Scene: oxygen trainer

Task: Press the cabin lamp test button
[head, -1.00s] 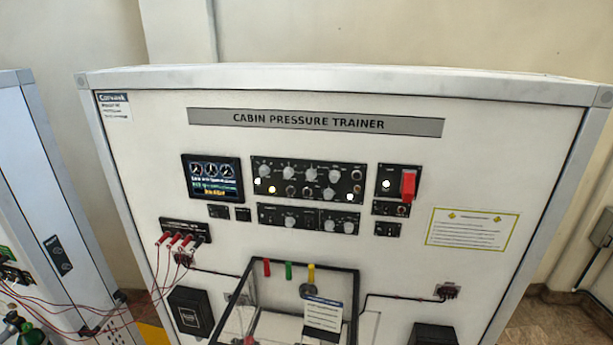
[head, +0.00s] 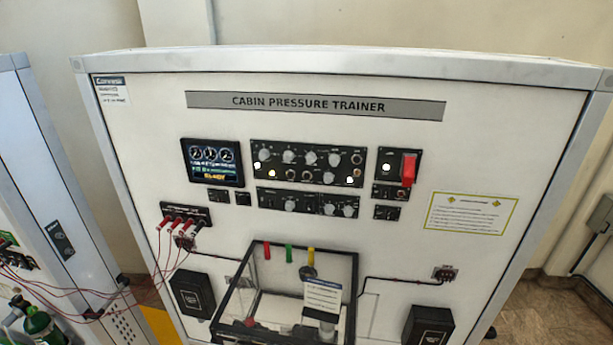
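The cabin pressure trainer panel (head: 150,120) stands upright ahead in the head view. Its upper black control panel (head: 308,163) carries several knobs, switches and lit white or amber lights. A narrower knob panel (head: 307,202) sits just below it. To the right is a small black panel with a lit white light (head: 387,167) and a red guard (head: 409,170). The labels are too small to read, so I cannot tell which control is the cabin lamp test button. Neither of my grippers is in view.
A clear-walled, black-framed box (head: 354,290) juts out at the lower middle. Red plugs with leads (head: 180,222) sit at the left. Black boxes (head: 190,293) flank the clear box. Another cabinet (head: 35,150) stands at the far left. The space before the upper panel is clear.

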